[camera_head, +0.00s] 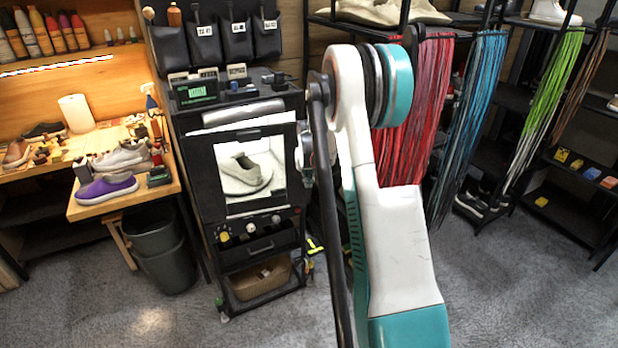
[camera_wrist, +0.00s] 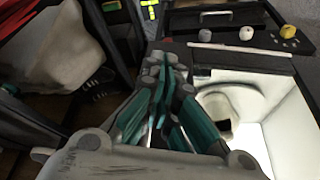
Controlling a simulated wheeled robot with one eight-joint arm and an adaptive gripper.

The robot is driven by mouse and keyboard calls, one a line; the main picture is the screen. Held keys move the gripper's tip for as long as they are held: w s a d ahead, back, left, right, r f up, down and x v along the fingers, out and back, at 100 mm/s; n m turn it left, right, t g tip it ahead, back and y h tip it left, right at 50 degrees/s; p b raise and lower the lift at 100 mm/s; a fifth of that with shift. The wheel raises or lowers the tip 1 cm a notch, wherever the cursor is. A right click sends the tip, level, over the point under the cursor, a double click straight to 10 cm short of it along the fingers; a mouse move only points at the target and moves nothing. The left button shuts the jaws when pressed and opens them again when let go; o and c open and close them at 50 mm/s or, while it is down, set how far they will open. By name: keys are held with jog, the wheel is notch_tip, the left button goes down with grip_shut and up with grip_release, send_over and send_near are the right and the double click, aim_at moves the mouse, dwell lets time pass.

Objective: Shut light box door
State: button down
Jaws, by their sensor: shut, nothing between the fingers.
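The light box (camera_head: 201,160) is a black-framed unit on a dark cart in the head view, left of my arm. Its lit white inside shows through a square opening, with a pale sneaker (camera_head: 243,173) in it. I cannot tell whether a door panel covers this opening. A dark handle (camera_head: 250,133) shows at the frame's top. In the wrist view the bright inside (camera_wrist: 290,135) and sneaker (camera_wrist: 222,100) lie to the right of my gripper (camera_wrist: 163,75), which is shut and empty beside the box's edge. Contact is unclear. In the head view my arm mostly hides the gripper.
Below the opening are knobs (camera_head: 224,236) and a drawer (camera_head: 258,252). A workbench (camera_head: 95,205) with shoes stands at left, a grey bin (camera_head: 165,262) beside the cart. Racks with hanging laces (camera_head: 470,110) stand at right. Grey floor is clear in front.

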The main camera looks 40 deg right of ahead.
jog(key=shift+w+d, duration=0.8)
jog(key=shift+w, duration=0.35)
jog(key=shift+r, duration=0.1)
jog(key=w+d, duration=0.1)
jog(key=w, duration=0.1)
jog(key=w+d+n, duration=0.1)
jog(key=w, duration=0.1)
jog(key=w+d+n, duration=0.1)
jog(key=w+d, duration=0.1)
jog(key=shift+w+y, duration=0.35)
jog(key=shift+y, duration=0.05)
jog(key=shift+w+d+r, duration=0.15)
jog(key=shift+w+d, duration=0.05)
jog(key=shift+w, duration=0.2)
